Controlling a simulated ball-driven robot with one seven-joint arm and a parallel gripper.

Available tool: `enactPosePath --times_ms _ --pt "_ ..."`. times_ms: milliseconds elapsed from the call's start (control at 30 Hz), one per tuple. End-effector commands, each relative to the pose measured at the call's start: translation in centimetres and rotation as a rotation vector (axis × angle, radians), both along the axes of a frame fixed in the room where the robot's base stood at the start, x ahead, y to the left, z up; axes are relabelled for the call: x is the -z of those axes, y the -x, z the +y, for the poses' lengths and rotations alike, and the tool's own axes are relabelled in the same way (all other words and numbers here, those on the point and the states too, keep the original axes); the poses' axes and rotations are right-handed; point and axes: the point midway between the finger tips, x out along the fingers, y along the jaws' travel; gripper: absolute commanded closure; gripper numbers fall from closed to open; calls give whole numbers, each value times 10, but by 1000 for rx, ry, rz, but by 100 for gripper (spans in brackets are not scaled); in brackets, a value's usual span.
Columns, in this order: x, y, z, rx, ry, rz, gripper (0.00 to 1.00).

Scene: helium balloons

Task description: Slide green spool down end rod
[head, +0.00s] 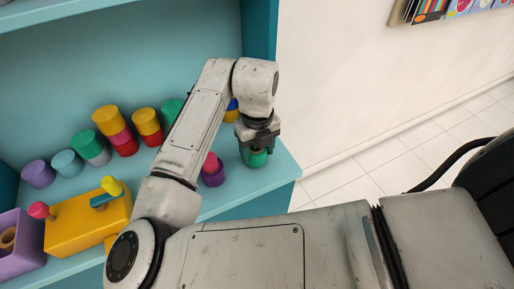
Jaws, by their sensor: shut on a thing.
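My gripper (257,147) is at the right end of the teal shelf, pointing down. It is shut on a green spool (255,160) near the shelf's right edge. The fingers hide the upper part of the spool. I cannot tell whether the spool is around a rod or how high it sits, as no end rod shows clearly there. Another green piece (171,110) stands farther back, partly hidden by my arm.
Stacks of coloured cylinders (112,122) line the shelf's back. A pink and purple stack (212,172) stands left of my gripper. A yellow block (85,222) with knobs and a purple box (18,255) are at the left. The teal shelf (236,196) ends at right.

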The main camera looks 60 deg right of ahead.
Motion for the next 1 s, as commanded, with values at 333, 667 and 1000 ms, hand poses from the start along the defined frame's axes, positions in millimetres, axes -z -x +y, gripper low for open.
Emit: enactPosePath --times_ms 333,667,1000 --pt "8 0 0 0 0 0 40" --pt "7 0 0 0 0 0 11" --pt "2 0 0 0 0 0 11"
